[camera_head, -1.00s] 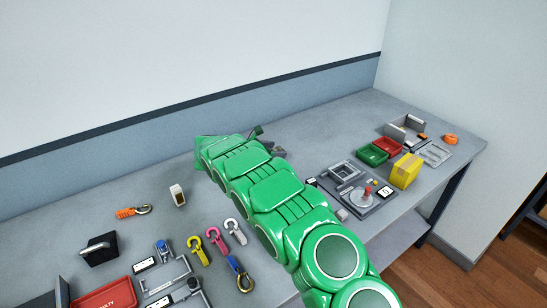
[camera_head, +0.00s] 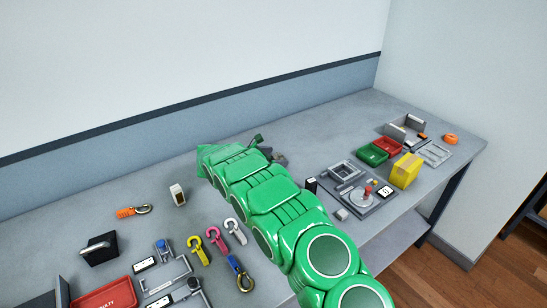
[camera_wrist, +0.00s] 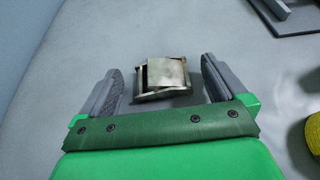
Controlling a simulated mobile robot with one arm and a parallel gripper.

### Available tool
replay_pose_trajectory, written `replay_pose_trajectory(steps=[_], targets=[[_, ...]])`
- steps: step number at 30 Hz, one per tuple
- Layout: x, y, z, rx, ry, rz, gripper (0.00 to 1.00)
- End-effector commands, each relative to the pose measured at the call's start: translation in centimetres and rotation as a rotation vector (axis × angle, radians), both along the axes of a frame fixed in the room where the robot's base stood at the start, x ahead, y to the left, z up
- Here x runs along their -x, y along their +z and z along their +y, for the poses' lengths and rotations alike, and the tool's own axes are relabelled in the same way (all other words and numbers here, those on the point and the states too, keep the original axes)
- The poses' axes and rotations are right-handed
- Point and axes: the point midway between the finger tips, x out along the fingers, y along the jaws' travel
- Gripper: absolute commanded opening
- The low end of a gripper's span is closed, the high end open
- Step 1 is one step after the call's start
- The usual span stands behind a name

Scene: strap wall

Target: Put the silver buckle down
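The silver buckle (camera_wrist: 163,77) is a squarish metal piece with a raised plate. In the wrist view it sits on the grey tabletop, between the two fingers of my gripper (camera_wrist: 162,80). The fingers are spread, with a visible gap on each side of the buckle, so it is not gripped. In the head view my green arm covers the buckle, and only bits of my gripper (camera_head: 268,148) show past the arm's far end.
Colored hooks (camera_head: 217,239) lie to the left of my arm, with a red tray (camera_head: 105,296) at the front left. A grey fixture board (camera_head: 375,207), a yellow box (camera_head: 405,171) and green and red bins (camera_head: 373,155) are to the right. The back wall is close behind.

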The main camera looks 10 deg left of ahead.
Motion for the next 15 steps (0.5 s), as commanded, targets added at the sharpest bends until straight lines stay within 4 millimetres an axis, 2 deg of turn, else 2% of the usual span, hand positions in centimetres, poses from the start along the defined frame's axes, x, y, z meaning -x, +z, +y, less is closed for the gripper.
replay_pose_trajectory(steps=[10, 15], targets=[[0.0, 0.3, 0.1, 0.000, 0.001, 0.000, 0.98], [1.2, 1.1, 1.3, 0.000, 0.001, -0.002, 0.98]])
